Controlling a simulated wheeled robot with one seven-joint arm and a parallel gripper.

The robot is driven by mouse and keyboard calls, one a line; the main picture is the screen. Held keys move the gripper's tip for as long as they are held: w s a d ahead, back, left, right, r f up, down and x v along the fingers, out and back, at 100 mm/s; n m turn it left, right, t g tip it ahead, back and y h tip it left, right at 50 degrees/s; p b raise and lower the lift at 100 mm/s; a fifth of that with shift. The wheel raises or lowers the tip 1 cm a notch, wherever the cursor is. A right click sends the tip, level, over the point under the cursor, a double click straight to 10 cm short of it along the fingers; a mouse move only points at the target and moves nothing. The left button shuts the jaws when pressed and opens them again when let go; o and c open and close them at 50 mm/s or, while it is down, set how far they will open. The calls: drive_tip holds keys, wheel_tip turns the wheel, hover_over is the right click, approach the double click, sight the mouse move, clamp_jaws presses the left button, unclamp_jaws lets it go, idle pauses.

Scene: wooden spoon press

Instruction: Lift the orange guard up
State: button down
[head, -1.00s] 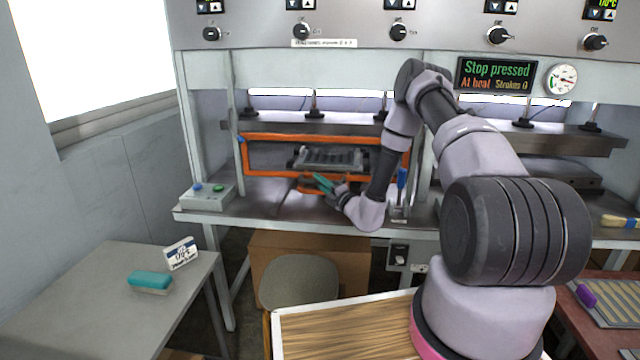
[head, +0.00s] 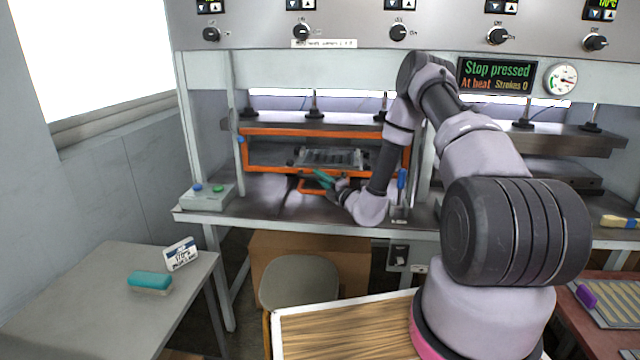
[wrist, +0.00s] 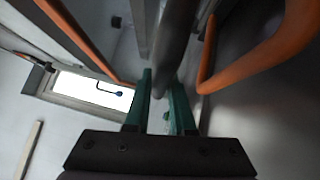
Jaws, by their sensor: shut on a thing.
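The orange guard (head: 285,132) is a rectangular frame across the front of the left press opening, with a small handle low in its middle. My gripper (head: 322,177), with green fingers, is at this handle, in front of the guard's lower bar. In the wrist view the two green fingers of my gripper (wrist: 164,105) are closed around a grey bar, with orange tubes of the guard (wrist: 262,57) to either side. The fingers partly hide the handle, and my arm covers part of the guard's right side.
A dark metal mould (head: 330,158) sits behind the guard. The upper press plate (head: 270,122) is just above the guard's top bar. A control box with blue and green buttons (head: 207,195) stands at the left. A stool (head: 300,280) stands in front.

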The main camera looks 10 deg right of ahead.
wheel_tip(320, 180, up, 25)
drive_tip(key=shift+f, duration=0.2)
drive_tip(key=c, duration=0.8)
unclamp_jaws()
drive_tip(key=shift+o, duration=0.2)
drive_tip(key=v, duration=1)
drive_tip(key=shift+s+d, duration=0.2)
drive_tip(key=shift+s, duration=0.2)
